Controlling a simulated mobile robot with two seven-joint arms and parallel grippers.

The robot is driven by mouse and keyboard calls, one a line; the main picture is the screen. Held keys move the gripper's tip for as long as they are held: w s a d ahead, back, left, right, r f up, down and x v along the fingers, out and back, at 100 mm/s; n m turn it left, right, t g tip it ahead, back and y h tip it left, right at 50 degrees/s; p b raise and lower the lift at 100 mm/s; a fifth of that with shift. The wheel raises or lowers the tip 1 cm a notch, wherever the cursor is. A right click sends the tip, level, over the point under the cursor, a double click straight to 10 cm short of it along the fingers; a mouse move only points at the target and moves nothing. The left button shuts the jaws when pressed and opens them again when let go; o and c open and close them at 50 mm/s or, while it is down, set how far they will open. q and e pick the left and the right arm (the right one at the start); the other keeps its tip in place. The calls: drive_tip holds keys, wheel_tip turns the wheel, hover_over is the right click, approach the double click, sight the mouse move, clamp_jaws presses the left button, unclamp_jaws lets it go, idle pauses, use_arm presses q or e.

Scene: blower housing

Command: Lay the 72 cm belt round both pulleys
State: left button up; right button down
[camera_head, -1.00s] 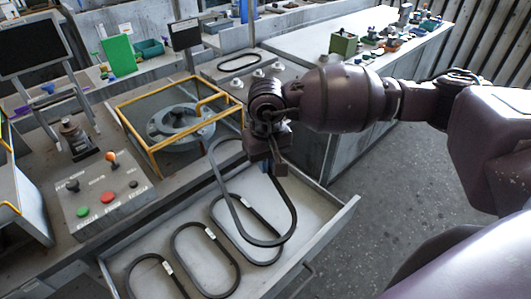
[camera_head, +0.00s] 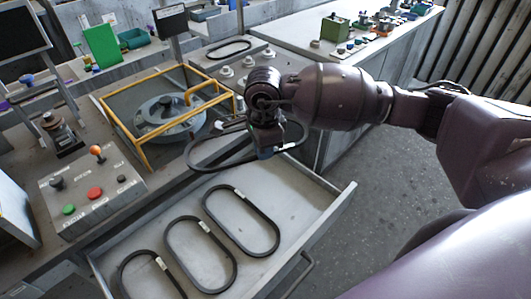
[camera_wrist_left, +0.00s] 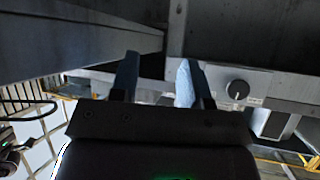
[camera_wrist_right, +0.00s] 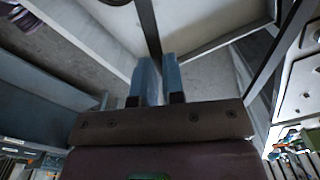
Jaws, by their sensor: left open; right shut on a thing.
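My right gripper (camera_head: 265,150) is shut on a black belt (camera_head: 215,166), a long loop with a white tag, held above the back edge of the drawer beside the yellow frame. In the right wrist view the fingers (camera_wrist_right: 158,82) are close together on the dark belt strand (camera_wrist_right: 148,28). The tag's length is too small to read. A grey round wheel-like part (camera_head: 168,118) lies inside the yellow frame; I cannot tell clearly which parts are the two pulleys. My left gripper (camera_wrist_left: 156,82) is open and empty, seen only in its own wrist view, under grey metal surfaces.
The open drawer (camera_head: 290,185) holds three tagged belts (camera_head: 240,222). The yellow frame (camera_head: 150,160) stands up around the wheel. A control box (camera_head: 90,190) is at left. Another black loop (camera_head: 228,48) lies at the back near several pale knobs (camera_head: 226,71). Floor is clear at right.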

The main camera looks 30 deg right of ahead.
drive_tip(key=m, duration=0.1)
drive_tip(key=f+m, duration=0.1)
drive_tip(key=m, duration=0.1)
drive_tip(key=shift+w+d+m, duration=0.15)
drive_tip(key=shift+m, duration=0.15)
drive_tip(key=f+m+b, duration=0.3)
drive_tip(key=f, duration=0.2)
drive_tip(key=f+m+b, duration=0.3)
drive_tip(key=f, duration=0.2)
drive_tip(key=f+m+b, duration=0.3)
drive_tip(key=f, duration=0.3)
drive_tip(key=shift+w+d+m, duration=0.25)
drive_tip(key=shift+d+m, duration=0.15)
drive_tip(key=shift+f+b, duration=0.95)
drive_tip(key=shift+f, duration=0.35)
drive_tip(key=shift+w+f, duration=0.15)
drive_tip(key=shift+f, duration=0.05)
use_arm(q)
wheel_tip(320, 180, down, 10)
drive_tip(key=shift+d+r+g, duration=0.15)
drive_tip(key=shift+d+g, duration=0.2)
drive_tip(key=shift+g, duration=0.05)
use_arm(e)
drive_tip(key=shift+f, duration=0.35)
